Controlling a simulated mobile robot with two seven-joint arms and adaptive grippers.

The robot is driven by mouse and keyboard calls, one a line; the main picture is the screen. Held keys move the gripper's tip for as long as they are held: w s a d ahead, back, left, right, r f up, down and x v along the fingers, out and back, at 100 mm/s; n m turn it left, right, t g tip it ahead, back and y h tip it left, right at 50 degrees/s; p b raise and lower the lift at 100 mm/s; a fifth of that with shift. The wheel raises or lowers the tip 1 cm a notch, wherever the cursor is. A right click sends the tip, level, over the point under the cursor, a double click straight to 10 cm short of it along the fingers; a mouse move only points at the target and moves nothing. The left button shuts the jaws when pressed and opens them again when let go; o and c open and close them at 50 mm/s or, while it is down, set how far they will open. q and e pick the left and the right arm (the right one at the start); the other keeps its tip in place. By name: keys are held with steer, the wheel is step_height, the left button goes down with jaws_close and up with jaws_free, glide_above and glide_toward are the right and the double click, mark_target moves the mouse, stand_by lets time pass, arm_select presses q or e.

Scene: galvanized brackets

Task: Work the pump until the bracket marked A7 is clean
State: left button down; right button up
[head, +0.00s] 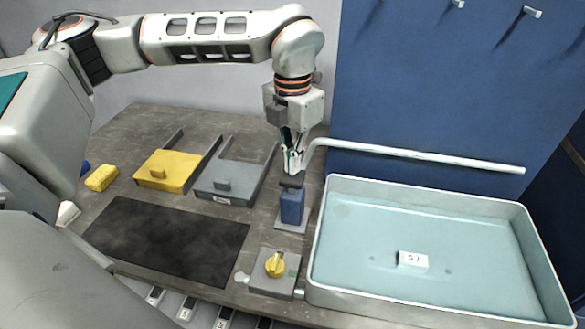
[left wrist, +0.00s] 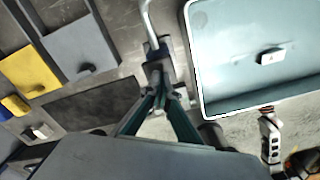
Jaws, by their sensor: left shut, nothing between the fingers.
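A blue pump (head: 291,207) stands on a small plate on the bench, left of the basin, with a dark cap on top. It also shows in the left wrist view (left wrist: 157,48). My left gripper (head: 292,172) is shut and empty, pointing down just above the cap; I cannot tell whether it touches it. A grey spout pipe (head: 420,156) runs right from behind the gripper over the basin's back. A small bracket with a white label (head: 413,260) is in the pale blue basin (head: 318,240); its marking is too small to read surely. My right gripper is out of view.
A grey box with a yellow knob (head: 275,264) sits in front of the pump. To the left are a yellow tray (head: 165,172), a grey tray (head: 225,184), a dark mat (head: 165,240) and a yellow sponge (head: 102,178). A blue panel (head: 440,80) stands behind the basin.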

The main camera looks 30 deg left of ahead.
arm_select(q)
steer(key=shift+r, duration=0.3)
steer(key=shift+r+p, duration=1.45)
steer(key=shift+r, duration=0.55)
step_height(320, 180, up, 2)
